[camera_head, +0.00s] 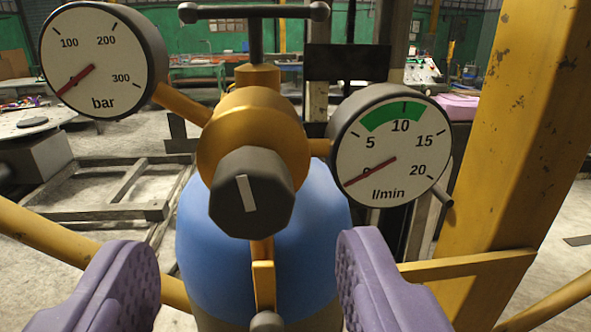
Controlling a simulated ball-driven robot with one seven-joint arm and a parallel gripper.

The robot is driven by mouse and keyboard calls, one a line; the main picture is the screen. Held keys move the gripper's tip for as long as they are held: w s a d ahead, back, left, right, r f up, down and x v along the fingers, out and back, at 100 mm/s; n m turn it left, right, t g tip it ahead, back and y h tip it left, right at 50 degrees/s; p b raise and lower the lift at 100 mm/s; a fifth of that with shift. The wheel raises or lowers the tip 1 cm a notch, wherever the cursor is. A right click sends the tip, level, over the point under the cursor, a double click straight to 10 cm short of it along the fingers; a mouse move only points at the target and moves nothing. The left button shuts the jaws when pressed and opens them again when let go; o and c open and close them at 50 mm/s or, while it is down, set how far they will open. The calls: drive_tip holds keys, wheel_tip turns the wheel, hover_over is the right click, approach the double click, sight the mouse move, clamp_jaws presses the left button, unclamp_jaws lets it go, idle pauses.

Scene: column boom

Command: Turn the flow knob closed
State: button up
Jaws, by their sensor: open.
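The flow knob (255,205) is a dark faceted knob with a pale pointer mark, close to upright and leaning slightly. It sits on the front of a brass regulator body (262,135) above a blue cylinder (330,225). The flow gauge (391,146), marked l/min, stands right of the knob, its red needle at about 0. The pressure gauge (104,59), marked bar, is at upper left, its needle near the low end. My gripper (258,275) is open, its two purple ridged fingers apart below the knob in the picture, holding nothing.
A T-shaped handle (255,15) tops the regulator. A thick yellow post (515,130) stands at right with a yellow bar (468,266) running to the cylinder. A small brass outlet (263,285) points down below the knob. Dark metal frames (110,195) lie behind at left.

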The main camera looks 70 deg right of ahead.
sight(252, 215)
drive_tip(key=x, duration=0.4)
drive_tip(key=shift+w+d, duration=0.1)
drive_tip(key=shift+d, duration=0.15)
drive_tip(key=c, duration=1)
drive_tip(key=shift+c, duration=0.2)
